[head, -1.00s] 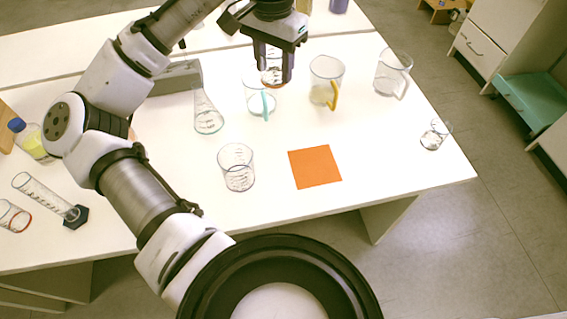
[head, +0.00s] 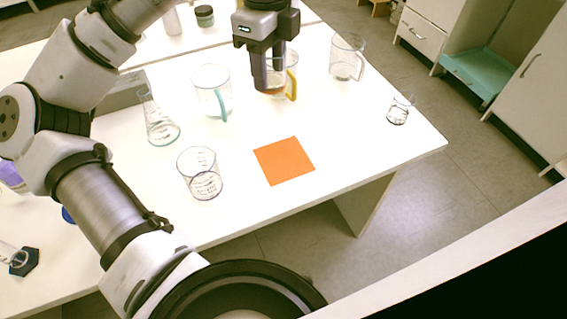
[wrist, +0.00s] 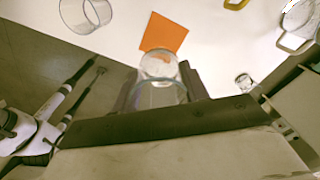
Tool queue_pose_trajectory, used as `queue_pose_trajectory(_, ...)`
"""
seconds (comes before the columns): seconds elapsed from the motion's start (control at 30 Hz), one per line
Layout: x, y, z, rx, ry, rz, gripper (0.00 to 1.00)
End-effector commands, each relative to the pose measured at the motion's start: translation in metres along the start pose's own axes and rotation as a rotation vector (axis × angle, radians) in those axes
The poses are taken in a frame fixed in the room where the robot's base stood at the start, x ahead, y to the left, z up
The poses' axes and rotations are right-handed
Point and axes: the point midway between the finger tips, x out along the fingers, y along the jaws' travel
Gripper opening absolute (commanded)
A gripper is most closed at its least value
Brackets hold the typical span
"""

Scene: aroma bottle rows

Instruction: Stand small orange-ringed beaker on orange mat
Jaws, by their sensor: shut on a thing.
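My gripper (head: 268,82) is shut on a small clear beaker (head: 272,74), held between its two fingers above the table. In the head view the fingers hide much of the beaker, and its ring is hard to make out. The beaker (wrist: 159,68) also shows between the fingers in the wrist view. The flat, square orange mat (head: 284,161) lies bare on the white table, nearer the front edge than my gripper in the head view. In the wrist view the mat (wrist: 163,33) appears just beyond the beaker.
A large beaker (head: 200,174) stands left of the mat, with a flask (head: 160,125) behind it. A teal-handled jug (head: 212,90), a yellow-handled jug (head: 291,72) behind my gripper and a clear-handled jug (head: 346,58) stand farther back. A small beaker (head: 399,110) stands near the right edge.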

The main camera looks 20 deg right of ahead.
Motion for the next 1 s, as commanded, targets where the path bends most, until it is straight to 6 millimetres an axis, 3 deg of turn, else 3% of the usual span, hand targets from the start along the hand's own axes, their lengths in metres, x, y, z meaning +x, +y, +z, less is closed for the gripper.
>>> queue_pose_trajectory(0.13,0.002,-0.003,-0.017,0.186,-0.001,0.001,0.21)
queue_pose_trajectory(0.33,0.013,-0.004,-0.024,0.274,0.001,0.003,0.21)
queue_pose_trajectory(0.8,0.126,-0.002,-0.023,0.27,-0.001,0.005,0.21)
queue_pose_trajectory(1.0,0.154,-0.003,-0.024,0.271,-0.001,0.003,0.21)
